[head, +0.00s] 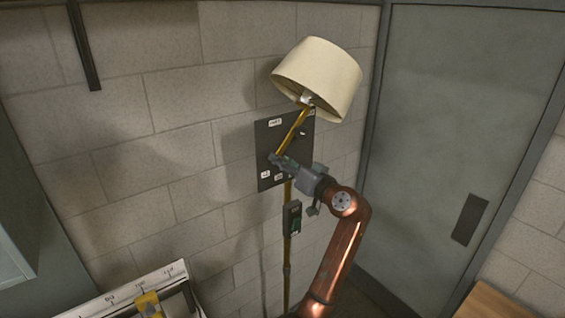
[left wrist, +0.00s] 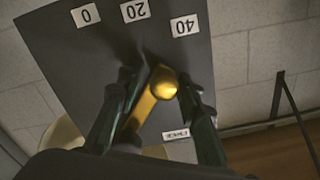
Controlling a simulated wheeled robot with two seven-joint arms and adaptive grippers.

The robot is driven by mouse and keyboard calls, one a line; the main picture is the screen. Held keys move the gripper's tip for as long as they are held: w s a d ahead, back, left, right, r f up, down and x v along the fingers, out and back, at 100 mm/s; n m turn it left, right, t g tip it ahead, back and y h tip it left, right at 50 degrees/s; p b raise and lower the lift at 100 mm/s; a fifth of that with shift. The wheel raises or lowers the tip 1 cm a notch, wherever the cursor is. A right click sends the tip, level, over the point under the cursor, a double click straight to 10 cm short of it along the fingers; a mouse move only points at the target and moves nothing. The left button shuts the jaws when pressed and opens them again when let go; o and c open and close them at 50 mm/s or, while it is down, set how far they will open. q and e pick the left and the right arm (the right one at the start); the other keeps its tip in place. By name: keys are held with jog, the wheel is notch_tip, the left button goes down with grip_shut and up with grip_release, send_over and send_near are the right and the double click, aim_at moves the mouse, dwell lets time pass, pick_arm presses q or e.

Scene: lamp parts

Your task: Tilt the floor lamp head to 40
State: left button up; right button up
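The floor lamp has a cream shade (head: 318,80) tilted to the right on a brass arm (head: 293,131), which leans up and right from a pivot on the brass pole (head: 288,250). A dark plate (head: 268,145) behind the pivot carries white labels. In the left wrist view, the plate (left wrist: 60,50) shows 0, 20 and 40 (left wrist: 185,26) upside down. My left gripper (head: 280,161) is at the lower end of the brass arm. Its fingers (left wrist: 160,88) lie on either side of a rounded brass end (left wrist: 163,82); whether they touch it is unclear. My right gripper is out of view.
A grey door (head: 460,120) stands at the right. A block wall (head: 170,120) is behind the lamp. A small dark box with a green part (head: 293,219) sits on the pole. A white panel with markings (head: 130,290) lies at the lower left.

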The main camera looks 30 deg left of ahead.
pick_arm(q)
jog(key=shift+s+d+f, duration=0.15)
jog(key=shift+d, duration=0.2)
jog(key=v, duration=1.1)
jog(key=shift+s+d, duration=0.1)
jog(key=shift+d, duration=0.05)
